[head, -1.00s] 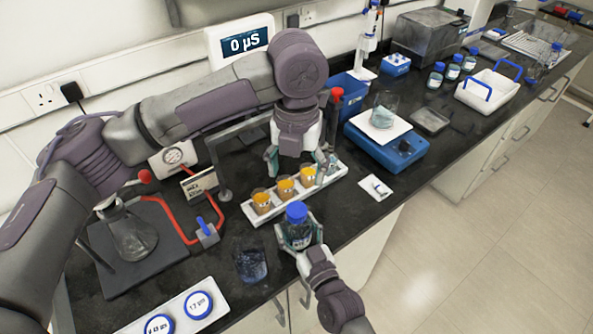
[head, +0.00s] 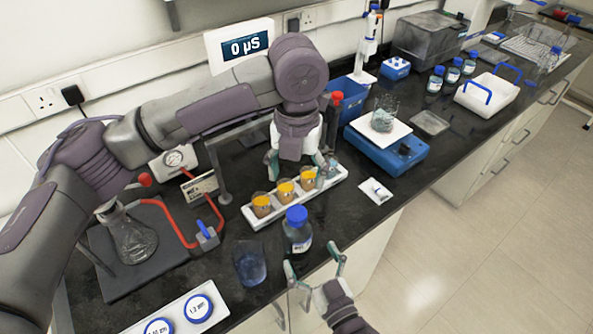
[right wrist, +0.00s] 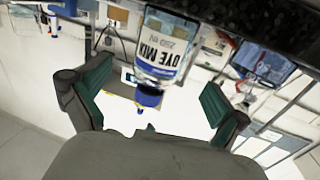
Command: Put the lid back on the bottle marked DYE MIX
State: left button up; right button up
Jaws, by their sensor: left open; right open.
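The bottle marked DYE MIX (head: 298,238) stands upright on the black bench near its front edge. Its blue lid (head: 296,214) sits on its top. In the right wrist view the bottle (right wrist: 166,45) looks inverted, its label readable and the blue lid (right wrist: 149,97) on its neck. My right gripper (head: 314,262) is open and empty, just in front of the bottle and apart from it. My left gripper (head: 299,160) is open above the back of the white cup rack; its fingertips are partly hidden.
A white rack (head: 260,220) with several orange-topped cups stands behind the bottle. A white tray with round blue-rimmed items (head: 183,312) lies front left. A blue scale (head: 383,152) stands right.

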jog(key=v, duration=0.4)
jog(key=shift+s+d, duration=0.15)
jog(key=shift+s, duration=0.25)
